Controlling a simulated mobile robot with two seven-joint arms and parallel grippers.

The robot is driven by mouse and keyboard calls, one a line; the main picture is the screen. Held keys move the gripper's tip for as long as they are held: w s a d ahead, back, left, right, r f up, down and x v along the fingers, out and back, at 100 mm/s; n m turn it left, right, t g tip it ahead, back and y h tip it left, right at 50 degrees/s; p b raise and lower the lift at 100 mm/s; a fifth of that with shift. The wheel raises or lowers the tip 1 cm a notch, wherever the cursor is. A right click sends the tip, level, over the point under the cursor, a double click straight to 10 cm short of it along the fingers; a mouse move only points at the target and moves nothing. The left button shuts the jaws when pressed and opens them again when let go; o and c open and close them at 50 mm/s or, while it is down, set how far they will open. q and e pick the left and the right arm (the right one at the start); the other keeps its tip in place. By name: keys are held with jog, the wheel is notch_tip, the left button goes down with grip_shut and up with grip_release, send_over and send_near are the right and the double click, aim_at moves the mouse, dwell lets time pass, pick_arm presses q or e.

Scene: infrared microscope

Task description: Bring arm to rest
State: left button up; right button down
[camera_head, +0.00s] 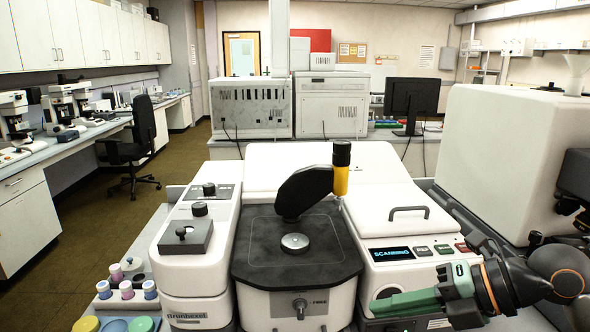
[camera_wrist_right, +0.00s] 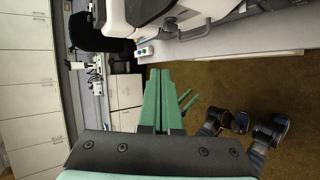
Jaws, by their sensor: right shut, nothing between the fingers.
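My right gripper (camera_head: 405,303) is at the lower right in the head view, in front of the microscope's right front panel. Its green fingers are closed together, point left and hold nothing. In the right wrist view the shut fingers (camera_wrist_right: 163,100) show in the middle, above the floor. The infrared microscope (camera_head: 300,250) is white with a black stage. Its display (camera_head: 391,254) reads "SCANNING". A dark swing arm with a yellow and black part (camera_head: 341,170) stands over the stage, above a round metal disc (camera_head: 295,242). My left gripper is not in view.
A large white housing (camera_head: 515,160) stands right of the microscope. Small vials (camera_head: 127,290) and coloured lids (camera_head: 115,325) lie at the lower left. A black chair (camera_head: 130,150) and a side bench with microscopes (camera_head: 70,105) are at the left. Floor (camera_head: 95,225) between them is clear.

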jog(key=a+r+m+t+y+p, duration=0.3)
jog(key=a+m+y, duration=0.35)
jog(key=y, duration=0.25)
jog(key=s+d+f+m+t+h+p, duration=0.15)
jog(key=d+f+m+t+h, duration=0.3)
jog(key=f+m+h, duration=0.5)
jog(key=d+f+m+t+h+p, duration=0.25)
jog(key=d+f+m+h, duration=0.3)
jog(key=f+m, duration=0.65)
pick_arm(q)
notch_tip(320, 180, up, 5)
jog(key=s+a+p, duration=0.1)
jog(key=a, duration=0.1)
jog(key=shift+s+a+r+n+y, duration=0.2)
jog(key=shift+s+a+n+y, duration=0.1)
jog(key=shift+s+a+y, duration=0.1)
pick_arm(e)
jog(key=s+f+m+g+h, duration=0.2)
jog(key=s+f+g, duration=0.3)
jog(key=s+f, duration=0.8)
jog(key=shift+s+a+f+m+g, duration=0.2)
jog(key=shift+s+m+g, duration=0.1)
jog(key=shift+s+m, duration=0.2)
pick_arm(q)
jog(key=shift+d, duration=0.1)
pick_arm(e)
jog(key=shift+w, duration=0.1)
